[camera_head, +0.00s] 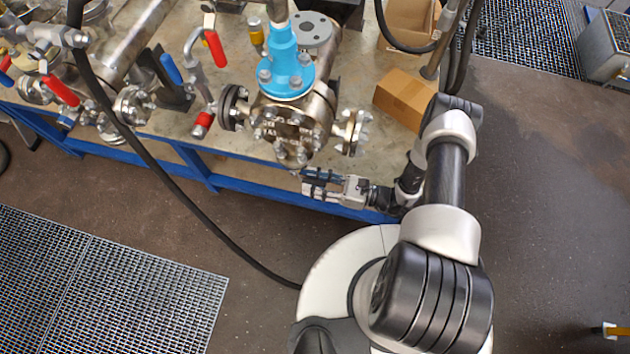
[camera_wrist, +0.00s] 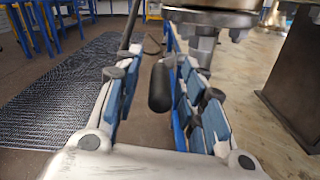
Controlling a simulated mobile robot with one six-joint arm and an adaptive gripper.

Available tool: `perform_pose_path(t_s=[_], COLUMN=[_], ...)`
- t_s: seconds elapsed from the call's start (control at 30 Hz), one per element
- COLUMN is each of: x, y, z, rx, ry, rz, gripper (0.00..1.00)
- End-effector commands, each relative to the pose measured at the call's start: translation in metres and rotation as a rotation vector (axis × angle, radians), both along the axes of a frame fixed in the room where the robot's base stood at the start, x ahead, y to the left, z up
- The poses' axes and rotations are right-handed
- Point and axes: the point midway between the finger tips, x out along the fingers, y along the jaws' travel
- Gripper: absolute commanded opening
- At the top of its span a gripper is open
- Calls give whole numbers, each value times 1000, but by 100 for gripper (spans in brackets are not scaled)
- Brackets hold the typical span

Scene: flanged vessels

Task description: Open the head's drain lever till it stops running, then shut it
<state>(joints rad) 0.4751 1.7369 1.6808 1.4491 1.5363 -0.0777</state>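The flanged metal head (camera_head: 290,125) stands at the table's front edge in the head view, with a bright blue fitting (camera_head: 285,65) on top. My gripper (camera_head: 307,182) is just in front of and below it, pointing left. In the wrist view a dark lever grip (camera_wrist: 160,88) lies between the two padded fingers of my gripper (camera_wrist: 155,55). The fingers are apart, with a clear gap on the left side and the right pads close to the grip. I cannot tell whether the right pads touch it. The lever's pivot and any running liquid cannot be made out.
A bolted flange (camera_wrist: 212,18) hangs just above the right finger. Red-handled valves (camera_head: 214,48) and pipework stand left on the blue-framed table (camera_head: 225,182). A cardboard box (camera_head: 403,98) stands to the right. A dark hose (camera_head: 190,205) crosses in front; the floor has gratings (camera_head: 110,290).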

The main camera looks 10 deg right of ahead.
Motion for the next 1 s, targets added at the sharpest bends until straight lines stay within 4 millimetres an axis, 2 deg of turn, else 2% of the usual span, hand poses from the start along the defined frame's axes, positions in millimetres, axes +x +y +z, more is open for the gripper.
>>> perform_pose_path(t_s=[0.07,0.57,1.0], x=[0,0,0], y=[0,0,0], z=[0,0,0], rx=[0,0,1], ry=[0,0,0], rz=[0,0,1], gripper=[34,1,0])
